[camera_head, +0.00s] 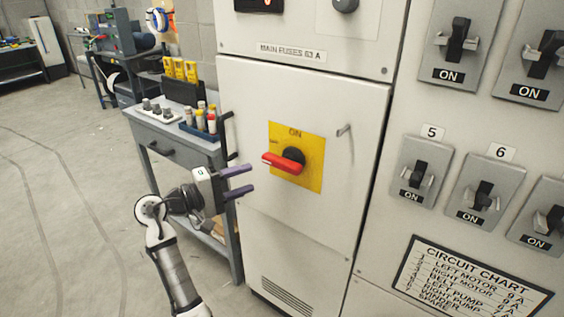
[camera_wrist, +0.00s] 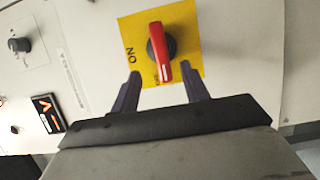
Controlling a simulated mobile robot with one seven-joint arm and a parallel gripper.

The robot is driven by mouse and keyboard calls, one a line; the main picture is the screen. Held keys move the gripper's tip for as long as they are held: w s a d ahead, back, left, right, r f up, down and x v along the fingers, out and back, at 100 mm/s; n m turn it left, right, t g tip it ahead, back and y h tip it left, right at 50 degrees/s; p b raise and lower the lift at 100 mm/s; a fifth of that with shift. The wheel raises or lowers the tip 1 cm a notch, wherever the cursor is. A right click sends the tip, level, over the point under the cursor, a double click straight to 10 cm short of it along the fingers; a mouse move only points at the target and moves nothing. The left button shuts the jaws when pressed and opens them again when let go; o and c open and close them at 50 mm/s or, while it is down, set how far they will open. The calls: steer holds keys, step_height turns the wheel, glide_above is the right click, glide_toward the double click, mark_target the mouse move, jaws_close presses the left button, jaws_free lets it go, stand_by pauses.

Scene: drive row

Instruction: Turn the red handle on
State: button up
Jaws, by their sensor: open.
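The red handle (camera_head: 279,163) sits on a black round hub on a yellow plate (camera_head: 311,179) on the pale cabinet door. In the head view it lies near level, its free end pointing left, away from the ON mark at the plate's top. My gripper (camera_head: 250,180) is left of the handle and slightly lower, its two purple fingers apart and empty. In the wrist view the handle (camera_wrist: 159,55) points toward my gripper (camera_wrist: 163,82), its end between the fingertips in the picture. I cannot tell the exact gap. A second plate marking is partly hidden behind the handle.
A small metal latch (camera_head: 344,130) sits right of the plate. Several lever switches (camera_head: 420,170) marked ON fill the panel at right. A grey bench (camera_head: 180,140) with bottles and a black door pull stand close behind my gripper. Open floor (camera_head: 70,200) lies left.

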mark_target(280, 167)
steer(key=p+x, duration=0.2)
steer(key=x, duration=0.9)
steer(key=shift+w+d, duration=0.2)
steer(key=shift+c, duration=0.3)
jaws_close()
